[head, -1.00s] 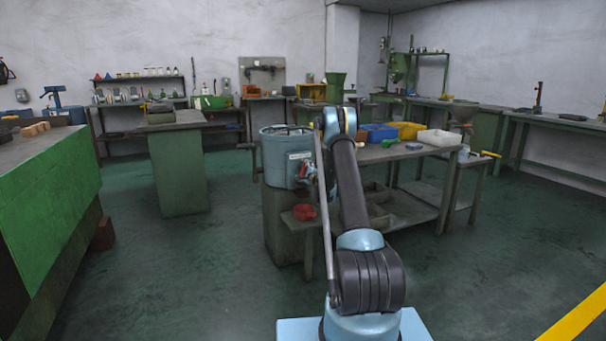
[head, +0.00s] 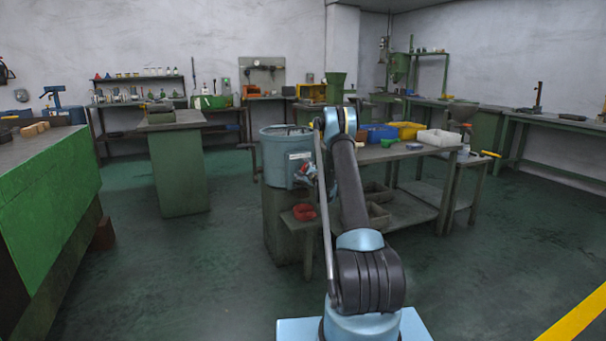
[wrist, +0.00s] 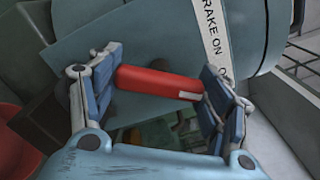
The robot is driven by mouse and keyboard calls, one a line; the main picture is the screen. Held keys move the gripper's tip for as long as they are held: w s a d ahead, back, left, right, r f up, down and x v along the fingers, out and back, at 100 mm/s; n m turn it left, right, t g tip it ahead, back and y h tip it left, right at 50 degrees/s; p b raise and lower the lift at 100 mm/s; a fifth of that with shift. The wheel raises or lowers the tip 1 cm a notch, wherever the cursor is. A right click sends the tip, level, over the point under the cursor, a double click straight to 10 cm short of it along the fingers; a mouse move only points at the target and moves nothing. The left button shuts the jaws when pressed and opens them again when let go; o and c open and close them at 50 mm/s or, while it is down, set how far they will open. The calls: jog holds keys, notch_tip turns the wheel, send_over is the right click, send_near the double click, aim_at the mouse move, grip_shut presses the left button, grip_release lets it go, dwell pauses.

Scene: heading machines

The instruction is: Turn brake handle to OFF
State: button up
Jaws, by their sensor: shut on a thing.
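The blue-grey drum machine (head: 284,160) stands left of my arm with a small white label (head: 299,156) on its side. In the wrist view the label strip (wrist: 208,28) reads "RAKE ON", with its ends cut off or covered. The red handle (wrist: 158,82) lies crosswise between the two finger pads of my gripper (wrist: 160,86). The gripper is shut on it, with a pad at each end. In the head view my gripper (head: 306,173) is small at the drum's front side, and the handle cannot be made out clearly.
A red bowl-like part (head: 304,212) sits on a low shelf below the drum. A workbench (head: 405,152) with blue, yellow and white bins stands to the right. A green-sided bench (head: 50,185) is at the left. The floor between is open.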

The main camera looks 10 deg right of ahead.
jog(key=o, duration=1.1)
jog(key=shift+f, duration=0.15)
jog(key=v, duration=1.2)
